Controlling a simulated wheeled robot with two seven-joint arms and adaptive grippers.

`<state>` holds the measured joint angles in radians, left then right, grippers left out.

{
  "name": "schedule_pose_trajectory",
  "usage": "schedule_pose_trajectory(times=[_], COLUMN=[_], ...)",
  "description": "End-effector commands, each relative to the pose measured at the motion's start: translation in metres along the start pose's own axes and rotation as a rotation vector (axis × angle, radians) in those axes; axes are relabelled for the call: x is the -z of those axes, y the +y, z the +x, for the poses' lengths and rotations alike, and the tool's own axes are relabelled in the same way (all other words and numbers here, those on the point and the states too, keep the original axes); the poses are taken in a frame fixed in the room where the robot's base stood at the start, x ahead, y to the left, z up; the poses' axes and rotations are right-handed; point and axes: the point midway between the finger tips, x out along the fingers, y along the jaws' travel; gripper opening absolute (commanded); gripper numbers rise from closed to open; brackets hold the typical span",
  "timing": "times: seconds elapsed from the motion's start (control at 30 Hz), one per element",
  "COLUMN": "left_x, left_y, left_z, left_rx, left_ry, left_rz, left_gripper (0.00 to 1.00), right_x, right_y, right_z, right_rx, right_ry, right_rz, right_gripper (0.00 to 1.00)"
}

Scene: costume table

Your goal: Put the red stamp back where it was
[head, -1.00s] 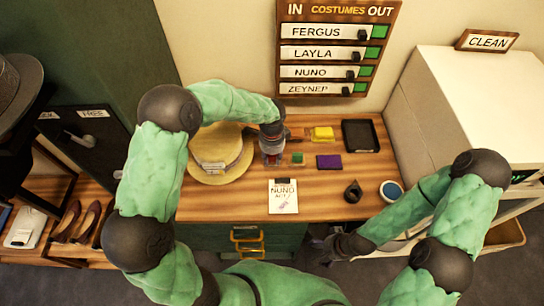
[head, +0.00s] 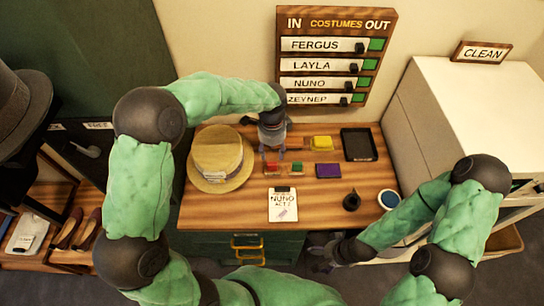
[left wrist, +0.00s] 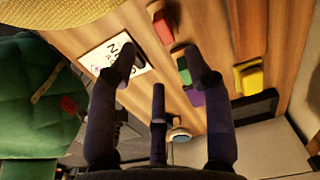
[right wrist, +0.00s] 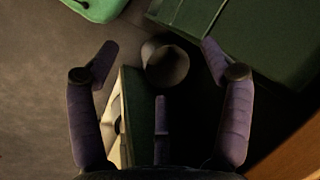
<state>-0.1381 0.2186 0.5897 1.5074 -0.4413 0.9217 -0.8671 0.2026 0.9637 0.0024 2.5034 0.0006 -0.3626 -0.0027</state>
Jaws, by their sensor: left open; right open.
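A small red block (head: 272,169), which looks like the red stamp or its pad, sits on the wooden table between the straw hat and a green block (head: 297,166). It shows in the left wrist view (left wrist: 163,27) beyond my open fingers. My left gripper (head: 272,152) is open and empty, just behind and above the red block. In the left wrist view its fingertips (left wrist: 168,66) are apart with bare wood between them. My right gripper (head: 322,264) is low in front of the table; the right wrist view shows its fingers (right wrist: 158,52) open and empty.
A yellow block (head: 321,143), a purple block (head: 328,171) and a black tray (head: 358,157) lie to the right. A NUNO card (head: 283,207) lies in front. The straw hat (head: 219,155) is at left. A dark pointed object (head: 351,201) and a round blue-topped dish (head: 389,199) are front right.

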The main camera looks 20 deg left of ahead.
Motion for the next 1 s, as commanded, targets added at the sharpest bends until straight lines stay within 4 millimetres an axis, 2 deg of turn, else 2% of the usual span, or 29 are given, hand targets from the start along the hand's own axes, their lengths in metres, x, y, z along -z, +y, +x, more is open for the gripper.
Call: schedule_pose_trajectory(times=[0.1, 0.27, 1.0], left_x=[0.000, 0.000, 0.000], left_y=[-0.001, 0.000, 0.000], left_z=[-0.016, -0.025, -0.025], left_rx=[0.002, 0.000, 0.000], left_ry=[0.001, 0.000, 0.000], left_rz=[-0.001, 0.000, 0.000], left_gripper=[0.50, 0.50, 0.50], right_x=[0.000, 0.000, 0.000], right_y=[-0.001, -0.002, -0.002], right_z=[-0.003, -0.004, -0.004], right_rx=[0.000, 0.000, 0.000], right_ry=[0.000, 0.000, 0.000], right_rz=[0.000, 0.000, 0.000], right_gripper=[0.80, 0.80, 0.80])
